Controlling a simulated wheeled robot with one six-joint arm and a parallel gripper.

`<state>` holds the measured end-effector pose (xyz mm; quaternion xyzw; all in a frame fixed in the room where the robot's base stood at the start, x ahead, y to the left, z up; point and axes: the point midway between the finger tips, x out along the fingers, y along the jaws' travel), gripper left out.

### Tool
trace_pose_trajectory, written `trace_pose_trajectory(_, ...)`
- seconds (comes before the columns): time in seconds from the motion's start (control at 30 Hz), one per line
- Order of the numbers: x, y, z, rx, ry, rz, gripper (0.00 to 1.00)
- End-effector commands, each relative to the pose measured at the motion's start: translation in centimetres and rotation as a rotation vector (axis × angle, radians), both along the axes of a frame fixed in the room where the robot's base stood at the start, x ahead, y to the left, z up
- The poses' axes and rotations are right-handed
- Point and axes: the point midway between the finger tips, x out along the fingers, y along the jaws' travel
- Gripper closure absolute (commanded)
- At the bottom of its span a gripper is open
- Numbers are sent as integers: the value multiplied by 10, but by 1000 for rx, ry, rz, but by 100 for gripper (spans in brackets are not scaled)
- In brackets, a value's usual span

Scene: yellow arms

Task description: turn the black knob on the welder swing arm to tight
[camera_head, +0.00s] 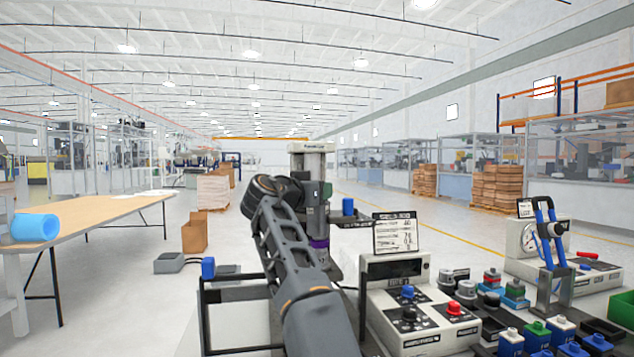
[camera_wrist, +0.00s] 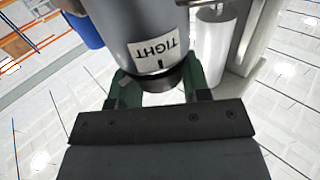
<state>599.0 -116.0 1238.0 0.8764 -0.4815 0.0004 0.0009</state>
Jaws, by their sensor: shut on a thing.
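In the wrist view, a grey cylinder (camera_wrist: 140,25) of the welder fills the top middle. It bears a white label (camera_wrist: 158,50) reading TIGHT, upside down in this picture, with a short black mark. Just below the label is the black knob (camera_wrist: 165,80), between the green fingers of my gripper (camera_wrist: 158,88). The gripper is shut on it, one finger on each side. The knob's face and any pointer are hidden by the gripper body. In the head view, the grey welder column (camera_head: 312,165) stands beyond my arm, which hides the gripper and knob.
A control box (camera_head: 415,305) with blue, black and red buttons stands right of my arm.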

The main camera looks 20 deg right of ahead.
Motion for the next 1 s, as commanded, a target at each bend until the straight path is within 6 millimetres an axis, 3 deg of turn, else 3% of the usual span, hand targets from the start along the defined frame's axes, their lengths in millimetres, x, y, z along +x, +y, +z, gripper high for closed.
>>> trace_pose_trajectory(0.6, 8, 3, 9, 1, 9, -570, 80)
trace_pose_trajectory(1.0, 10, 3, 5, 1, 6, -814, 80)
